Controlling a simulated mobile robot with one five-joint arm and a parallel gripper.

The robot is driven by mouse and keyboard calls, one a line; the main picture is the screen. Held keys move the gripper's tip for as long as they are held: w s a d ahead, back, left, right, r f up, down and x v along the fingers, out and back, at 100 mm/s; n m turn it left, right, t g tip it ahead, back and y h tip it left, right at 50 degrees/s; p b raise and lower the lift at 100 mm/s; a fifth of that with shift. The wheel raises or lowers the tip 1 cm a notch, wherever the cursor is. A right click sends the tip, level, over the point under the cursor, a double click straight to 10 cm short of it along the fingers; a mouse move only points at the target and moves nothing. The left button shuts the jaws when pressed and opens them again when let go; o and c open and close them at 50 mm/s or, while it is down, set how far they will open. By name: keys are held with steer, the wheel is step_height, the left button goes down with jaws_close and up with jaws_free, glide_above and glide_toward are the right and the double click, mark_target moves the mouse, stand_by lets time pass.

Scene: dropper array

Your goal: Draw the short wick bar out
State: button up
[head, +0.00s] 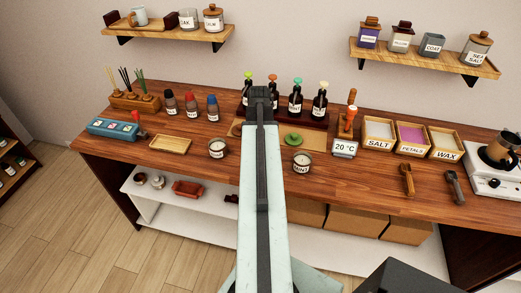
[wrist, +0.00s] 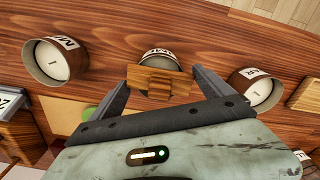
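A small wooden bar with a stepped raised grip (wrist: 160,83), which looks like the wick bar, shows in the wrist view. It lies across or just above the middle candle jar (wrist: 157,54), covering part of its mouth. My gripper (wrist: 163,72) is open, with one dark finger at each end of the bar. I cannot tell whether the fingers touch it. In the head view my arm and gripper (head: 262,95) hide the middle jar and the bar.
A candle jar labelled MINT (head: 301,162) and another candle jar (head: 217,148) stand on either side of my arm. A wooden tray (head: 170,143) lies left, and a temperature display (head: 345,147) stands right. The table's front edge has free room.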

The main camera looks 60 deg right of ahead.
steer(key=c, duration=0.5)
steer(key=o, duration=0.5)
steer(key=c, duration=0.8)
steer(key=shift+o, duration=0.2)
steer(key=shift+r, duration=0.15)
steer(key=shift+s+r+p, duration=0.1)
steer(key=shift+r+p, duration=0.5)
steer(key=shift+p, duration=0.1)
steer(key=shift+r+p, duration=2)
